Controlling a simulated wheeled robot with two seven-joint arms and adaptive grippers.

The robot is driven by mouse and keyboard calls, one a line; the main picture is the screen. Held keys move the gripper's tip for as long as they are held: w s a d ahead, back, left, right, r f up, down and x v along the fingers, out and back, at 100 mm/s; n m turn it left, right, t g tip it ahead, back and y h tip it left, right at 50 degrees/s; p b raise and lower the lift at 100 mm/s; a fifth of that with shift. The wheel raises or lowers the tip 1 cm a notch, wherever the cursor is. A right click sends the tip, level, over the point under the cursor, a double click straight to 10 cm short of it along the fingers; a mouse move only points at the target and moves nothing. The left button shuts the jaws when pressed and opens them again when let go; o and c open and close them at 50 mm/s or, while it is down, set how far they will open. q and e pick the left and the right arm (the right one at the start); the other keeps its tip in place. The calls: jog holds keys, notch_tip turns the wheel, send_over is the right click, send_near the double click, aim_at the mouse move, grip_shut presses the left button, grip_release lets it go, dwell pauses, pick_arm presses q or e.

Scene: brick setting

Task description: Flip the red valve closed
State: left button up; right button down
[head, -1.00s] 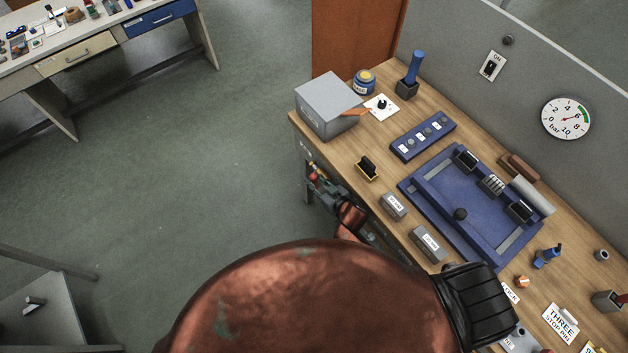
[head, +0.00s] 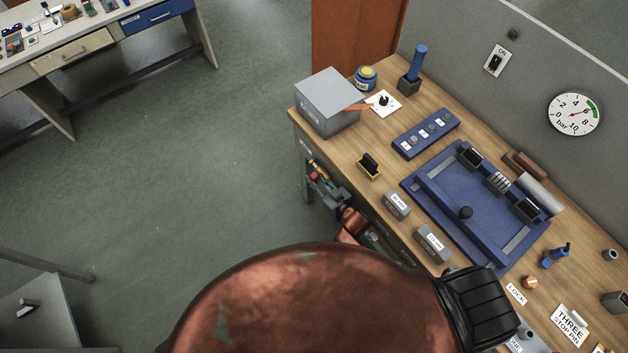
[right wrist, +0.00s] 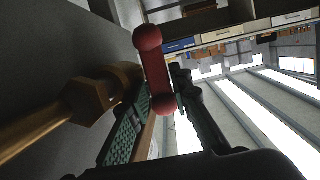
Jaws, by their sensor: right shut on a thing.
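The red valve handle (right wrist: 155,72) is a bar with rounded ends in the right wrist view. It crosses between the two fingers of my right gripper (right wrist: 160,88), which is shut on it. A brass valve body and pipe (right wrist: 88,102) lie just left of the handle. In the head view my right gripper (head: 331,190) is low at the bench's front side, below the top. A small red part of the valve (head: 313,176) shows beside it, and my copper arm hides much around it. My left gripper is not in view.
The wooden bench (head: 385,135) carries a grey box (head: 329,103) at its near left corner, a blue tray fixture (head: 460,190) and small grey blocks. A grey partition with a pressure gauge (head: 574,114) stands behind.

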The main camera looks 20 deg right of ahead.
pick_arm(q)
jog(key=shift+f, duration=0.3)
pick_arm(e)
jog(key=c, duration=2.1)
grip_release()
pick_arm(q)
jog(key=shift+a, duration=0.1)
pick_arm(e)
jog(key=shift+s+d, duration=0.1)
jog(key=shift+s, duration=0.1)
jog(key=v, duration=1.1)
jog(key=shift+s+f, duration=0.1)
jog(key=shift+s, duration=0.3)
jog(key=shift+s, duration=0.1)
